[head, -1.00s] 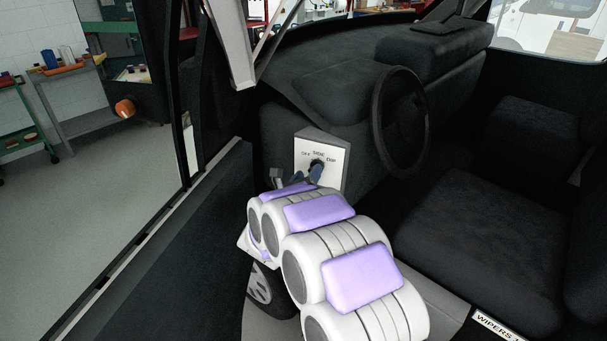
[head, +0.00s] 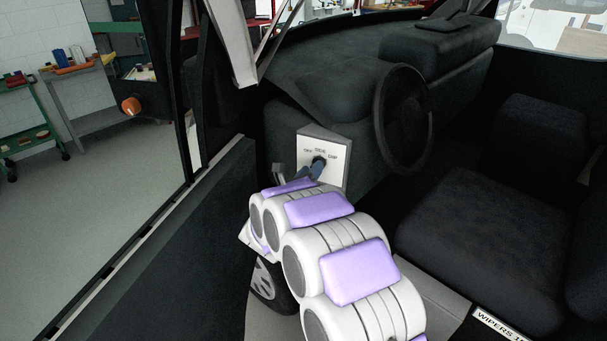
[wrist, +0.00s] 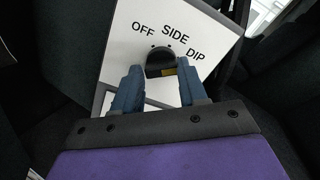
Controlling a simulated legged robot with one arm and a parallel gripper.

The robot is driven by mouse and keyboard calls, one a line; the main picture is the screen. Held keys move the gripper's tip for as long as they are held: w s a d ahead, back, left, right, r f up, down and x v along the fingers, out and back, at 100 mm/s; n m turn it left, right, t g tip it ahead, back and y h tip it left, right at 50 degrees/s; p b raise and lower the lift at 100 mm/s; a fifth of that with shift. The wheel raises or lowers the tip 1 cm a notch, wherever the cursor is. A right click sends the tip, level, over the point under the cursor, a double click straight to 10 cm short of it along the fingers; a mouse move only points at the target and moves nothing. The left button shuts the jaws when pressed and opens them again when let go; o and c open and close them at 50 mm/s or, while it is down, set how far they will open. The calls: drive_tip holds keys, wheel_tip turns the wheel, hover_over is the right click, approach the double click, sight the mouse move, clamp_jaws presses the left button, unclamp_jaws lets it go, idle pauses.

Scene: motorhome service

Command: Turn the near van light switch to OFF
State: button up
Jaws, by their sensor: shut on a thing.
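The light switch is a black knob (wrist: 158,56) on a white panel (wrist: 125,40) marked OFF, SIDE and DIP from left to right. In the head view the panel (head: 336,172) faces me left of the steering wheel, with the small dark knob (head: 318,159) on it. My gripper (wrist: 160,70) has its two blue fingers on either side of the knob and is shut on it. A small yellowish mark shows on the knob's lower right side; where the knob points is hard to tell. In the head view my gripper (head: 315,169) is small and partly hidden by my arm.
The steering wheel (head: 402,120) stands close right of the panel. A dark seat (head: 460,220) is at right, with a WIPERS label (head: 500,325) at the lower right. The dark door sill (head: 190,240) runs along the left. Carts with items stand outside.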

drive_tip(key=shift+w+r+t, duration=0.15)
drive_tip(key=shift+w+r, duration=0.05)
drive_tip(key=shift+r, duration=0.4)
drive_tip(key=shift+w+r+t, duration=0.15)
drive_tip(key=shift+w+r, duration=0.05)
drive_tip(key=shift+r, duration=0.35)
drive_tip(key=n+p, duration=0.1)
drive_tip(key=n, duration=0.4)
drive_tip(key=shift+a+n, duration=0.1)
drive_tip(key=shift+n, duration=0.2)
drive_tip(key=shift+c, duration=0.4)
drive_tip(key=shift+n, duration=0.5)
clamp_jaws()
drive_tip(key=shift+c, duration=0.2)
unclamp_jaws()
drive_tip(key=shift+w+a+f, duration=0.1)
drive_tip(key=shift+a, duration=0.05)
drive_tip(key=shift+o, duration=0.7)
drive_tip(key=shift+a, duration=0.1)
drive_tip(key=o, duration=0.6)
drive_tip(key=shift+s+f, duration=0.2)
drive_tip(key=shift+f, duration=0.25)
drive_tip(key=shift+c, duration=0.2)
drive_tip(key=shift+f, duration=0.4)
drive_tip(key=shift+c, duration=1)
